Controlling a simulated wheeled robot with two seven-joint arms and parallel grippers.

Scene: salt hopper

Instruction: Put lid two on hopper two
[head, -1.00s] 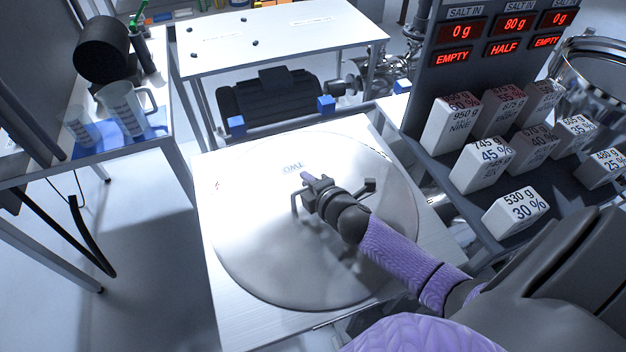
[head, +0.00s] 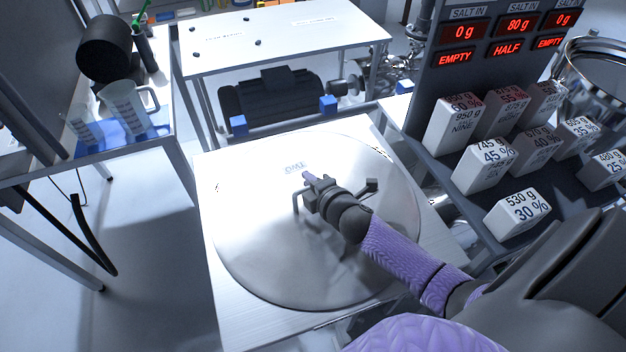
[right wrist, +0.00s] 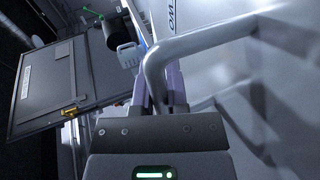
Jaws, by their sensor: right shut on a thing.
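Lid two, a round silver disc (head: 260,250) marked TWO, lies level over a square pale metal top (head: 222,318) in the head view. I cannot tell whether it touches that top or hangs just above it. My right gripper (head: 312,186) is shut on the lid's handle near the middle of the disc. In the right wrist view, the bent metal handle (right wrist: 200,40) passes close by my right gripper's fingers (right wrist: 164,88). No hopper opening shows under the lid, so I cannot make out hopper two. My left gripper is not in view.
A dark panel with red displays (head: 505,49) and a shelf of labelled white blocks (head: 517,210) stand close on the right. An open metal vessel (head: 603,75) is at far right. A bench with clear jugs (head: 125,105) is at left. A white table (head: 280,40) stands behind.

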